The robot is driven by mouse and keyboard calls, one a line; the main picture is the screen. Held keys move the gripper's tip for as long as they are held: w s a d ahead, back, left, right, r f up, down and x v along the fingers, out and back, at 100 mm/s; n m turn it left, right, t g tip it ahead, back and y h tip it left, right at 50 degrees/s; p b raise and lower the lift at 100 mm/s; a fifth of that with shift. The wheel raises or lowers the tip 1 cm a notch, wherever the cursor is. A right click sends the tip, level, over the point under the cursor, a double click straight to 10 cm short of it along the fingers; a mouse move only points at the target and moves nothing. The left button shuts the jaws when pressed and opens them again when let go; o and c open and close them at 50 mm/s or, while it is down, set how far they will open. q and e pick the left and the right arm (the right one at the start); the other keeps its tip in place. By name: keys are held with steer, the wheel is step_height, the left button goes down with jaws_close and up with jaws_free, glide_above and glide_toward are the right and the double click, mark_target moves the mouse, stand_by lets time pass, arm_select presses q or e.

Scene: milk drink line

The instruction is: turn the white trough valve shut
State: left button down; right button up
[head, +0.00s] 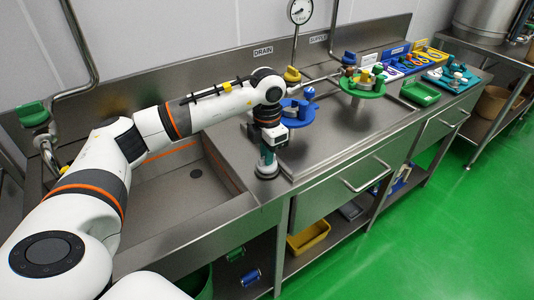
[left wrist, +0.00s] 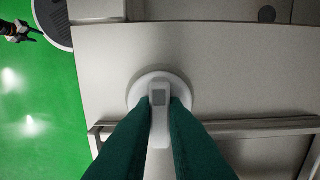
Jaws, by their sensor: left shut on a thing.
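The white trough valve (left wrist: 143,88) shows in the left wrist view as a round white base with a narrow white handle (left wrist: 159,128) across it, on the grey metal surface. My left gripper (left wrist: 160,103) is shut on the handle, with one green finger on each side. A small dark gripper, likely my right one (left wrist: 30,33), shows at the left wrist view's upper left corner, too small to judge.
Right of the trough, the steel counter holds a blue round stand (head: 299,121), a green round stand (head: 362,90) and a green tray (head: 420,94). A drawer handle (head: 370,178) sticks out in front. A yellow bin (head: 309,238) stands on the lower shelf.

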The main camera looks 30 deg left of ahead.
arm_select(q)
steer(key=shift+r, duration=0.1)
steer(key=c, duration=1.5)
jaws_free()
steer(key=shift+o, duration=0.2)
step_height(320, 180, up, 12)
steer(key=shift+b, duration=0.4)
